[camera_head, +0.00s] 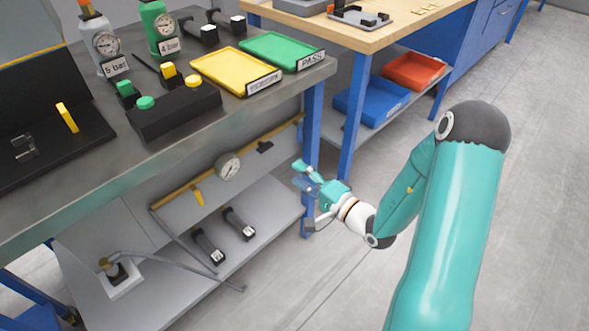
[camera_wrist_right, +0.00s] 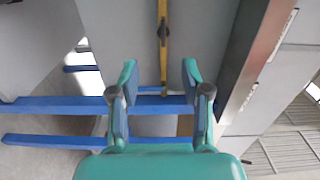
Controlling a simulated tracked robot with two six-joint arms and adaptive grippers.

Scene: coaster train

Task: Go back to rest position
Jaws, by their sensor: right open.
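My right gripper (camera_head: 305,174) is at the end of the teal right arm, in the middle of the head view. It hangs in free space beside the blue leg at the right end of the grey workbench, below the bench top. In the right wrist view my right gripper (camera_wrist_right: 158,80) shows its two fingers apart with nothing between them. My left gripper and left arm are not in view.
The grey workbench (camera_head: 60,210) carries a yellow tray (camera_head: 235,70), a green tray (camera_head: 281,50), a black button box (camera_head: 172,112) and gauges. Its lower shelf (camera_head: 275,207) is close to my right gripper. Blue (camera_head: 372,102) and red (camera_head: 413,69) bins stand under the wooden table. The right floor is clear.

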